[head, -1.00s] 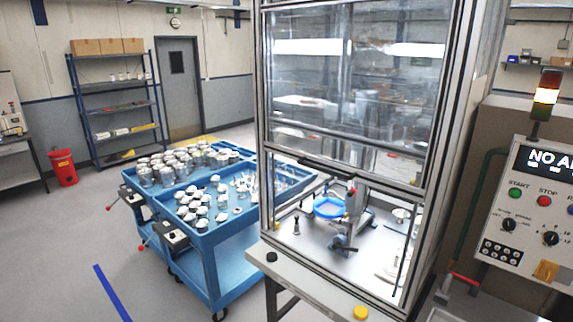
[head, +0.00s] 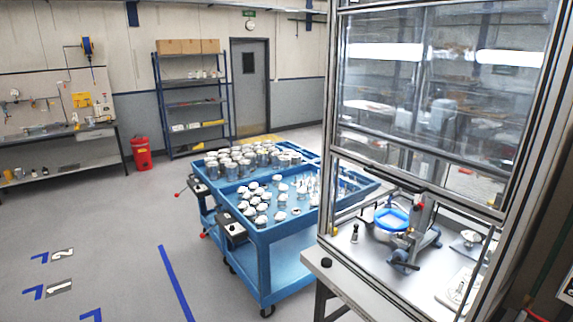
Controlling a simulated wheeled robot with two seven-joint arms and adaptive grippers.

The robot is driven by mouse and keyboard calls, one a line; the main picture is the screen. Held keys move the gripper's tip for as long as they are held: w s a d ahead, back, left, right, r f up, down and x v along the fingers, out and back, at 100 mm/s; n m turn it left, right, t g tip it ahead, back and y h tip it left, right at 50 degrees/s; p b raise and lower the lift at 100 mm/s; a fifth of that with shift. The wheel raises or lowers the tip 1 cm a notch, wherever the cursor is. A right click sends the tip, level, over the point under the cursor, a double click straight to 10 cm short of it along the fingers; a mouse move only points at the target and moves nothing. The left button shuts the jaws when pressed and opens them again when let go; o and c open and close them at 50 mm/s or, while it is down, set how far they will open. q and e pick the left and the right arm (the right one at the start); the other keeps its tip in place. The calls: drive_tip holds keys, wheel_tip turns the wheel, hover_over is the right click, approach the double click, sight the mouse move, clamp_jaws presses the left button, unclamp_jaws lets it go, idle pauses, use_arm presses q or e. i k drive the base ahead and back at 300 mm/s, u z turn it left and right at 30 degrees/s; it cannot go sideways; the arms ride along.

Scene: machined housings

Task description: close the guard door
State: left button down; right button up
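The guard door (head: 430,85) is a clear framed panel on the front of the machine enclosure, at the right of the head view. It stands raised, with its bottom bar (head: 420,190) above the work area. Below that bar the front is open, and a fixture with a blue ring (head: 391,219) and a grey clamp (head: 405,260) show on the metal deck (head: 375,255). Neither of my grippers is in view.
Blue carts (head: 285,250) loaded with several metal housings (head: 262,200) stand left of the enclosure. The floor at front left is clear, with blue markings (head: 177,283).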

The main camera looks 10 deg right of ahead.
sight(560, 12)
drive_tip(key=u, duration=0.25)
drive_tip(key=i, duration=1.45)
drive_tip(key=z, duration=1.9)
